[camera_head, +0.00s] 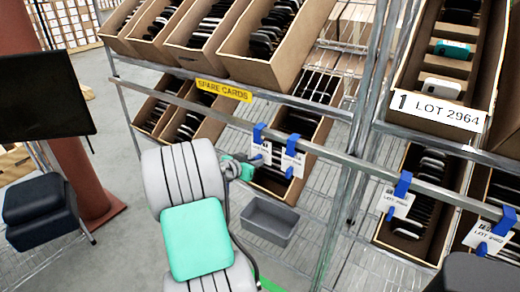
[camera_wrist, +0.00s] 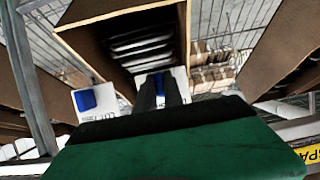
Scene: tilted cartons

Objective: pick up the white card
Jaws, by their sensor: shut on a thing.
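A white card (camera_head: 264,149) hangs by a blue clip from the shelf rail, under the yellow "SPARE CARDS" sign. My gripper (camera_head: 251,161) is at this card, shut on it. In the wrist view the dark fingers of my gripper (camera_wrist: 166,92) overlap the white card (camera_wrist: 181,81) and its blue clip, hiding much of it. A second white card (camera_head: 292,160) with a blue clip hangs just to the right in the head view. It appears at left in the wrist view (camera_wrist: 90,102), apart from my fingers.
The metal rail (camera_head: 330,157) crosses in front of the tilted cartons. A carton (camera_head: 315,125) of dark items lies behind the cards. A grey bin (camera_head: 268,221) sits below. More tagged cards (camera_head: 398,205) hang to the right beyond an upright post (camera_head: 350,165).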

